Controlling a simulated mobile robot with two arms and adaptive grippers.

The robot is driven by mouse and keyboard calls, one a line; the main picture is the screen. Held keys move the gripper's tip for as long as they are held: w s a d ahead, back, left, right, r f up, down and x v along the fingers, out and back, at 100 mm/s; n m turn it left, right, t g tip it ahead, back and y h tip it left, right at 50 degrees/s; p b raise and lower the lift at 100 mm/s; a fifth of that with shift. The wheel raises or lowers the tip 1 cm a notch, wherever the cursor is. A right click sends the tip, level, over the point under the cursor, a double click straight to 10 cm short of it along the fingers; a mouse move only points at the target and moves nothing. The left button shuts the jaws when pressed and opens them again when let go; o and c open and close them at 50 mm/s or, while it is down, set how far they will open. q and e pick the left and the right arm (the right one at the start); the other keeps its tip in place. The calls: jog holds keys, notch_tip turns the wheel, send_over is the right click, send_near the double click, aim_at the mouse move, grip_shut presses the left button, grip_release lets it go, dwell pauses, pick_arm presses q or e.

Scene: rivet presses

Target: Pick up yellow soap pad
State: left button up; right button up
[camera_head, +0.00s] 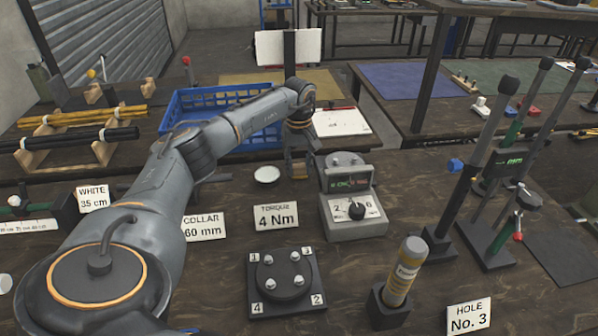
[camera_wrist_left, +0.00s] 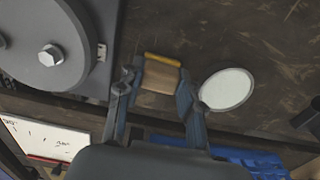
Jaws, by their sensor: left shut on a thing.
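The yellow soap pad (camera_wrist_left: 160,76) shows in the left wrist view as a small tan block with a yellow far edge. My left gripper (camera_wrist_left: 157,84) is shut on it, one finger at each side of the block. I cannot tell whether the pad touches the table. My right gripper is in neither view.
The white disc (camera_wrist_left: 227,88) lies close beside the pad. The torque tester (camera_head: 352,205) stands just right of the gripper. A blue crate (camera_head: 215,108) is behind my arm. The "TORQUE 4 Nm" card (camera_head: 276,216) and a numbered bolt plate (camera_head: 285,280) are in front.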

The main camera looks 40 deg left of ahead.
aim_at(299, 166)
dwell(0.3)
pick_arm(q)
jog(key=shift+r+p, duration=0.3)
jog(key=shift+p, duration=0.05)
notch_tip(299, 166, up, 3)
jog(key=p, duration=0.3)
jog(key=shift+r, duration=0.2)
jog(key=s+d+r+p, duration=0.6)
jog(key=s+r+p, duration=0.3)
jog(key=s, duration=0.3)
jog(key=shift+s+d+p, duration=0.15)
jog(key=shift+s+p, duration=0.1)
jog(key=shift+p, duration=0.15)
